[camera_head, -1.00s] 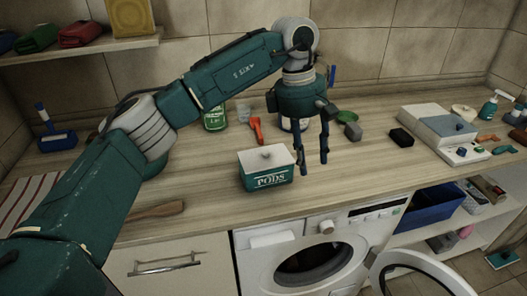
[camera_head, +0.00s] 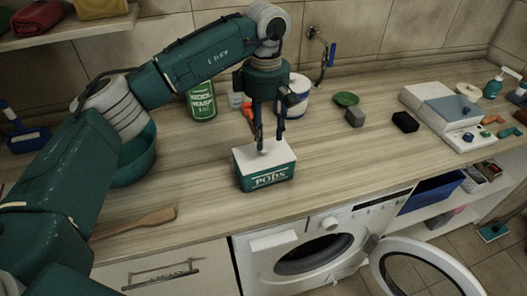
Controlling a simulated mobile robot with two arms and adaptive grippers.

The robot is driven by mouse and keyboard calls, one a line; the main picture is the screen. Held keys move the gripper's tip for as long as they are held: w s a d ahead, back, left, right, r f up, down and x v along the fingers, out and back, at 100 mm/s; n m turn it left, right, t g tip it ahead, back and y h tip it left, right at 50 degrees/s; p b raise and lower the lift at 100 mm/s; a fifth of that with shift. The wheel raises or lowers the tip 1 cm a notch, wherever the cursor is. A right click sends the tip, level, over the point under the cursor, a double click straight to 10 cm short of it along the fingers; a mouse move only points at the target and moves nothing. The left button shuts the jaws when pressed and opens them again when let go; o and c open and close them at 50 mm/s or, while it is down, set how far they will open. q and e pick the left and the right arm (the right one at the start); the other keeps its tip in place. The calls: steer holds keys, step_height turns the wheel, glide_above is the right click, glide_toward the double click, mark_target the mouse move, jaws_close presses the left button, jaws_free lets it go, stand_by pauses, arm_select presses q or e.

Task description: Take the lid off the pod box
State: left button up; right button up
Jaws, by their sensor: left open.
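The pod box (camera_head: 266,180) is a teal box marked "PODS" on the wooden counter, near its front edge. Its white lid (camera_head: 252,160) lies on top, with a small knob (camera_head: 264,151) in the middle. My left gripper (camera_head: 269,143) points down over the lid, its two fingers open and apart, close to the knob at the back of the box. I cannot tell whether the fingers touch the knob or the lid. My right gripper is not in view.
A green can (camera_head: 202,102) and a white tub (camera_head: 293,98) stand behind the box. A wooden spatula (camera_head: 140,222) lies front left. The washing machine door (camera_head: 425,268) hangs open below.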

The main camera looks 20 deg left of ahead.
mark_target(264, 153)
arm_select(q)
steer(key=f, duration=0.1)
steer(key=f+p, duration=0.1)
steer(key=f, duration=0.1)
steer(key=shift+s+a+f, duration=0.2)
steer(key=shift+s, duration=0.2)
steer(key=shift+f, duration=0.25)
steer(key=shift+w+f, duration=0.1)
steer(key=shift+f, duration=0.05)
steer(key=shift+c, duration=1)
jaws_close()
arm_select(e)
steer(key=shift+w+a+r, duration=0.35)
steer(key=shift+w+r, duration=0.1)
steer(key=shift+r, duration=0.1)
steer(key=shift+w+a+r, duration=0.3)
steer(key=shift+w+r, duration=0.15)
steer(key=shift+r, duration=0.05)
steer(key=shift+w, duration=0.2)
